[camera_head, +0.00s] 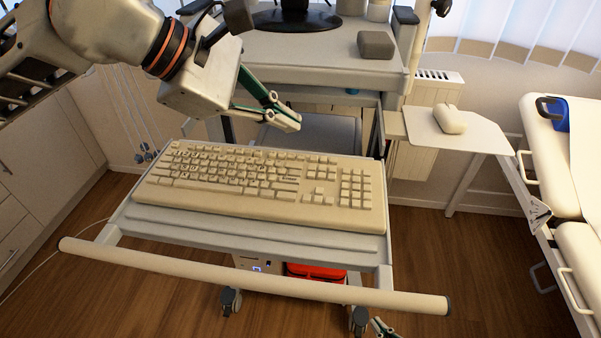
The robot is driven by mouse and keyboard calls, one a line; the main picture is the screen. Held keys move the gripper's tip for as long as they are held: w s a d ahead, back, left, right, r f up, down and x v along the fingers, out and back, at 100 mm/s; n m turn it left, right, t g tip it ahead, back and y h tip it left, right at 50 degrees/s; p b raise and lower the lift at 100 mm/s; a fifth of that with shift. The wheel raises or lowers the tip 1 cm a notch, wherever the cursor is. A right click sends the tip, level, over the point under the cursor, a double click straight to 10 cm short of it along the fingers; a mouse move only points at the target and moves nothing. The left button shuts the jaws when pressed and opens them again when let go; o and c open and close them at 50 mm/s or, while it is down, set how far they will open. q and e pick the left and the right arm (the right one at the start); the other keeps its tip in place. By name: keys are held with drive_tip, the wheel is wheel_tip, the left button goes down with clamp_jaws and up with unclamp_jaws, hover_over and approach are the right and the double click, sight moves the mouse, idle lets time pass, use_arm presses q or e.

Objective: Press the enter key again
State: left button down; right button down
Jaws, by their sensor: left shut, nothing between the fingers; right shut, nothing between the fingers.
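A beige keyboard (270,208) lies on the pull-out shelf of a grey cart. Its enter key (289,178) looks like the wide labelled key at the right end of the letter block, and it is uncovered. My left gripper (291,123) is shut and empty. Its fingertips appear above and behind the back edge of the keyboard, up the picture from the enter key and apart from it. My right gripper (382,328) shows only as a small green and grey tip at the bottom edge, below the cart handle. It is shut, far from the keyboard.
A long cart handle bar (250,276) runs in front of the shelf. A mouse (450,119) sits on a side tray (480,132) at the right. A grey box (376,45) and a monitor stand (297,20) are on the cart top. A bed (560,150) stands far right.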

use_arm(q)
drive_tip(key=shift+s, duration=0.1)
drive_tip(key=shift+f, duration=0.1)
drive_tip(key=b, duration=0.4)
hover_over(286, 180)
wheel_tip(286, 180, down, 8)
drive_tip(key=shift+r, duration=0.15)
drive_tip(key=shift+f, duration=0.45)
idle(0.8)
drive_tip(key=shift+f, duration=0.15)
